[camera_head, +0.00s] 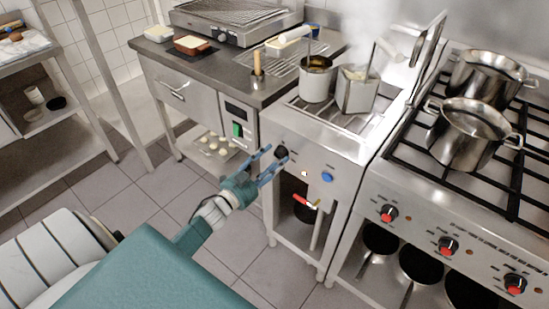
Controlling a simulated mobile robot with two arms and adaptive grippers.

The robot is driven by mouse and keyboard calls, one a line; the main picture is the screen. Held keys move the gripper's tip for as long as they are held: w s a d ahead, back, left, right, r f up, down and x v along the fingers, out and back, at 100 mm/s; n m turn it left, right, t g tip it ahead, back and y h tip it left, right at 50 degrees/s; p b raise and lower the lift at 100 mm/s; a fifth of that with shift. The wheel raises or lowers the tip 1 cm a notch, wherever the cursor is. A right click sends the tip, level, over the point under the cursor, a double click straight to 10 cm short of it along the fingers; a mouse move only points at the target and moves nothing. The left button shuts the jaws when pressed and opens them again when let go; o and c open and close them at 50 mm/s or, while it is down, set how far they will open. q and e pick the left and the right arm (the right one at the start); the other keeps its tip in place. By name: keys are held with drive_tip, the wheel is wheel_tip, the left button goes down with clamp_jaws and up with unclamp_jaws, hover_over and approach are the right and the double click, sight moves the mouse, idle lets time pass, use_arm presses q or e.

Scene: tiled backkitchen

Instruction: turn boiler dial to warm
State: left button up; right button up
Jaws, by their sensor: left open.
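The boiler (310,165) is a steel unit between the counter and the stove. Its front panel carries a black dial (281,151) at the left and a blue knob (327,176) at the right. Small markings sit on the panel, too small to read, so I cannot tell the dial's setting. My left gripper (273,158) is open, with its blue fingers pointing up and right at the black dial. The fingertips are beside or just in front of the dial; I cannot tell whether they touch it. My right gripper is out of view.
A steaming pot (316,80) and a square container (357,91) stand on the boiler top. The stove (415,205) with red-marked knobs and two large pots is at the right. A counter drawer (180,88) is at the left. Tiled floor is free in front.

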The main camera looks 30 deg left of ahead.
use_arm(q)
drive_tip(key=shift+w, duration=0.5)
drive_tip(key=c, duration=1.1)
drive_tip(key=shift+c, duration=0.2)
